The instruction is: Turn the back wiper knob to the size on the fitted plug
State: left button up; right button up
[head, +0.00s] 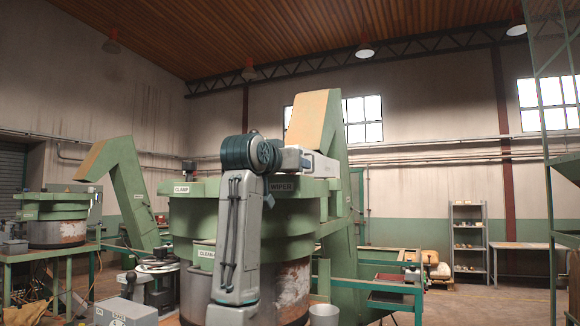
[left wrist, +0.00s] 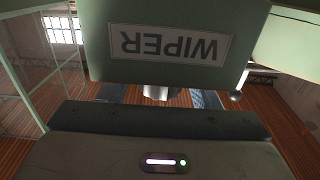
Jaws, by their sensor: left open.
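The green bowl machine (head: 195,211) stands in the middle of the head view, with a CLAMP label (head: 182,189) and a WIPER label (head: 282,187) on its upper blocks. My left gripper (head: 308,162) is beside the WIPER block, its fingertips not clear there. In the left wrist view the WIPER label (left wrist: 170,45) appears upside down on its block. Below it, a short metallic cylinder (left wrist: 161,92), possibly the wiper knob, shows between my open, spaced fingers. I cannot tell whether they touch it. Its markings and the fitted plug's size cannot be read. My right gripper is out of view.
A small round ball end (left wrist: 236,96) shows right of the fingers in the wrist view. A tall green chute (head: 313,118) rises behind the machine. A second bowl machine (head: 56,232) stands at left. Grey shelves (head: 468,240) stand far right beside open floor.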

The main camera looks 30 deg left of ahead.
pick_arm(q)
jog(key=s+b, duration=0.5)
jog(key=s, duration=0.5)
jog(key=shift+s+d+b, duration=0.3)
jog(key=shift+s+b, duration=0.05)
